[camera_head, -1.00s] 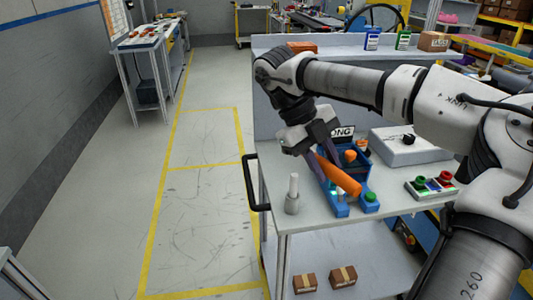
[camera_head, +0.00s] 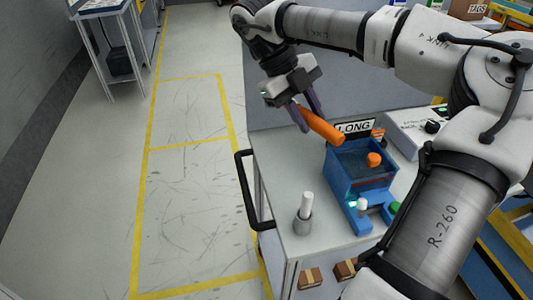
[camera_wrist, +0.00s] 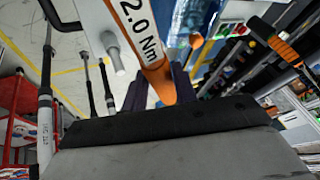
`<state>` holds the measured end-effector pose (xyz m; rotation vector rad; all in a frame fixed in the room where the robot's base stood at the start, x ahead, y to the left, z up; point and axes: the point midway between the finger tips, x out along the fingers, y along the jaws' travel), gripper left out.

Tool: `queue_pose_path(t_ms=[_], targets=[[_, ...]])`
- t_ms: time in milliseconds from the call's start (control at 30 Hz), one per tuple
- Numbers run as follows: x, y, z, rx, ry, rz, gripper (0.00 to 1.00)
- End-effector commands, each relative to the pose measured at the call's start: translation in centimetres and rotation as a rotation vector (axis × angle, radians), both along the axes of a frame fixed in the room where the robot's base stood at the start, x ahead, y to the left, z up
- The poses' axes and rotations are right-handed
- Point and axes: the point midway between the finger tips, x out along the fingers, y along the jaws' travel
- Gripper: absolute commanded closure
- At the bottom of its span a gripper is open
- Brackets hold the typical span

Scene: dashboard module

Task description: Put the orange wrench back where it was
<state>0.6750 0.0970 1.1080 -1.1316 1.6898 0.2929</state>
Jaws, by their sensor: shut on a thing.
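My gripper (camera_head: 308,112) is shut on the orange wrench (camera_head: 322,125) and holds it tilted above the table, up and left of the blue holder. In the wrist view, the wrench's shaft (camera_wrist: 138,33) is labelled "2.0 Nm", and its orange end (camera_wrist: 161,86) lies between my fingers (camera_wrist: 158,92). The blue holder (camera_head: 362,188) stands on the table below, with a "LONG" sign (camera_head: 355,127) at its back. An orange round knob (camera_head: 374,159) shows over the holder. The wrench's far end is hidden by my gripper in the head view.
A white post in a grey base (camera_head: 304,215) stands at the table's front left corner. A black handle (camera_head: 243,190) juts from the left side. A pale box (camera_head: 415,130) stands at right. My arm covers the right side. Floor at left is clear.

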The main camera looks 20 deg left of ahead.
Motion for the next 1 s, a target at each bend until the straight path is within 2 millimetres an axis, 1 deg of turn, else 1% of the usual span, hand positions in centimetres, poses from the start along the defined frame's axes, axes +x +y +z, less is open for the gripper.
queue_pose_path(t_ms=[67,167,267,400,433,467,600,733,800,1000], targets=[[0.0,0.0,-0.3,0.0,-0.001,-0.001,1.0],[0.0,0.0,-1.6,0.0,0.0,0.0,1.0],[0.0,0.0,-3.5,0.0,0.0,0.0,1.0],[-0.1,0.0,-7.0,0.003,0.005,0.002,1.0],[-0.1,0.0,-7.0,0.002,0.007,0.003,1.0],[-0.1,0.0,-7.7,0.002,0.008,0.003,1.0],[-0.1,0.0,-10.9,0.002,0.007,0.003,1.0],[-0.1,0.0,-13.6,0.001,0.004,0.002,1.0],[-0.1,0.0,-14.6,0.0,0.003,0.002,1.0],[-0.1,0.0,-16.1,0.0,0.001,0.001,1.0]])
